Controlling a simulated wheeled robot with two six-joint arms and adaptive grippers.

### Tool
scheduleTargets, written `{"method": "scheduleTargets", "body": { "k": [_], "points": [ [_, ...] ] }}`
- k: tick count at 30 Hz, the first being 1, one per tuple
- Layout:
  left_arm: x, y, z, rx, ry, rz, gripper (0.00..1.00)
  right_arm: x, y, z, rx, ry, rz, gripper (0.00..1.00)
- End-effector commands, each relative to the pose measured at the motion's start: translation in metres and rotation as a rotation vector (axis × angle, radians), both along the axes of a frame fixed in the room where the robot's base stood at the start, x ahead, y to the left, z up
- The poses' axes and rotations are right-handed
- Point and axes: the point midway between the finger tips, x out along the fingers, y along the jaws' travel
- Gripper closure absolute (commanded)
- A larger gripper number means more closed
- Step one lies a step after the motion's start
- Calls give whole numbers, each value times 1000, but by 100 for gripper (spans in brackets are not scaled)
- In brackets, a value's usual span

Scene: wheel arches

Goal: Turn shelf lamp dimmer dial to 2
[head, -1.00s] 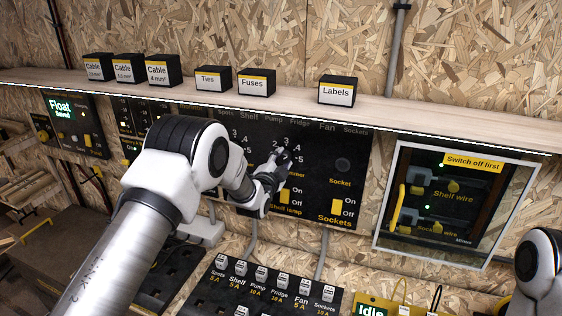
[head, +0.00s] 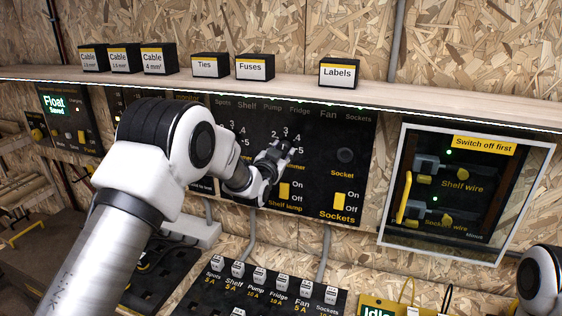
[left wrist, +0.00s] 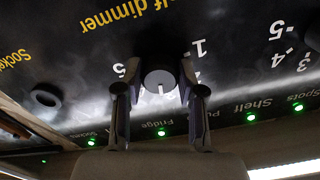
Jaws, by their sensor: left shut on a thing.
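The shelf lamp dimmer dial (left wrist: 160,77) is a small round dark knob on the black panel (head: 318,160). In the left wrist view it sits between my left gripper's fingers, and its white mark points down in that picture, toward the Fridge label. The digit 1 (left wrist: 198,48) shows at its upper right there; nearby digits are partly hidden by the fingers. My left gripper (head: 285,150) reaches the panel from the left and is shut on the dial. In the head view the gripper covers most of the dial. My right gripper is out of view.
Yellow On/Off switches (head: 284,192) sit below the dial. A wooden shelf (head: 290,97) with labelled black boxes (head: 255,68) runs above the panel. A framed glass cabinet (head: 460,190) hangs at the right. A fuse board (head: 262,297) lies below.

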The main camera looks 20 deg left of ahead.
Motion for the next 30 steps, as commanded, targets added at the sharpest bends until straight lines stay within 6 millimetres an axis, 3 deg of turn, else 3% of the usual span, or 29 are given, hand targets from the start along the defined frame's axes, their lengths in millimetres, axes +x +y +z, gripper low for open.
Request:
{"method": "scheduleTargets", "body": {
  "k": [1, 12, 30],
  "points": [
    [1, 0, 4, -43, -15, -1, 96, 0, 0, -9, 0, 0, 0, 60],
    [1, 0, 5, -394, -3, -2, 96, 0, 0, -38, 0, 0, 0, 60],
    [1, 0, 7, -903, 16, -5, 96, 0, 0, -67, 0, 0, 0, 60]
  ]
}}
